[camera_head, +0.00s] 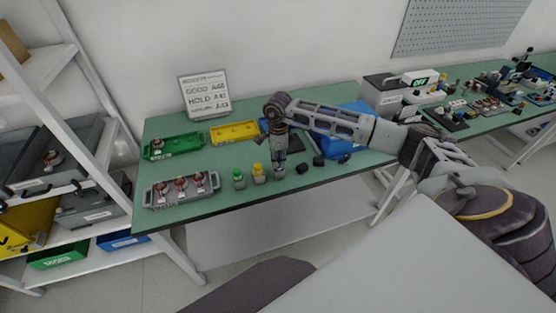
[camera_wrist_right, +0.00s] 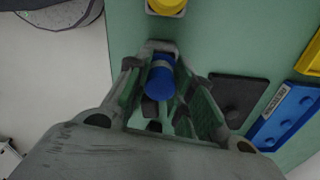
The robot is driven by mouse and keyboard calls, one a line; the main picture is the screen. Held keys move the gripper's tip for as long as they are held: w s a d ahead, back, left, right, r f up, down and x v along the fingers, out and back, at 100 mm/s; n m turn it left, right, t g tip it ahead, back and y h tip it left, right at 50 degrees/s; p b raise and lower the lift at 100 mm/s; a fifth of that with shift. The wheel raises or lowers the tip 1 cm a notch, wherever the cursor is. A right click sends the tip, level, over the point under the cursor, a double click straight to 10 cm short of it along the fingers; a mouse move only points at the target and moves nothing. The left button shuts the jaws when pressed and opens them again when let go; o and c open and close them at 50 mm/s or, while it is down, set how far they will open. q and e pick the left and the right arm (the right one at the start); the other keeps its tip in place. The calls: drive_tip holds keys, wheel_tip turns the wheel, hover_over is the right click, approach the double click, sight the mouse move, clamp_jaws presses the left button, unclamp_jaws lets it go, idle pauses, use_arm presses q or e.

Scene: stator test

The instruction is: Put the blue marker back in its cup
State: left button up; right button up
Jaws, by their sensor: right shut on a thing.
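My right gripper (camera_head: 280,168) points down over the front of the green table, just right of the yellow marker (camera_head: 258,169). In the right wrist view its fingers (camera_wrist_right: 160,62) are closed around the blue marker (camera_wrist_right: 160,80); the blue end and a pale band show between them. A grey edge shows at the fingertips, but I cannot tell whether it is the blue marker's cup or finger parts. I cannot tell how far the marker is in a cup. The yellow marker and the green marker (camera_head: 239,174) stand in small grey cups. My left gripper is not in view.
A grey tray with copper stators (camera_head: 181,204) lies to the left. Behind it are a green tray (camera_head: 172,147), a yellow tray (camera_head: 234,131) and a sign (camera_head: 204,97).

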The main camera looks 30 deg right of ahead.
drive_tip(key=shift+f, duration=0.5)
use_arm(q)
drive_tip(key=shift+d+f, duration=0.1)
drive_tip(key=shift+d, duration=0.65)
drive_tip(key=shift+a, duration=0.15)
use_arm(e)
drive_tip(key=shift+f, duration=0.1)
drive_tip(key=shift+f+b, duration=0.25)
drive_tip(key=shift+b, duration=0.15)
drive_tip(key=o, duration=1)
drive_tip(key=shift+c, duration=0.2)
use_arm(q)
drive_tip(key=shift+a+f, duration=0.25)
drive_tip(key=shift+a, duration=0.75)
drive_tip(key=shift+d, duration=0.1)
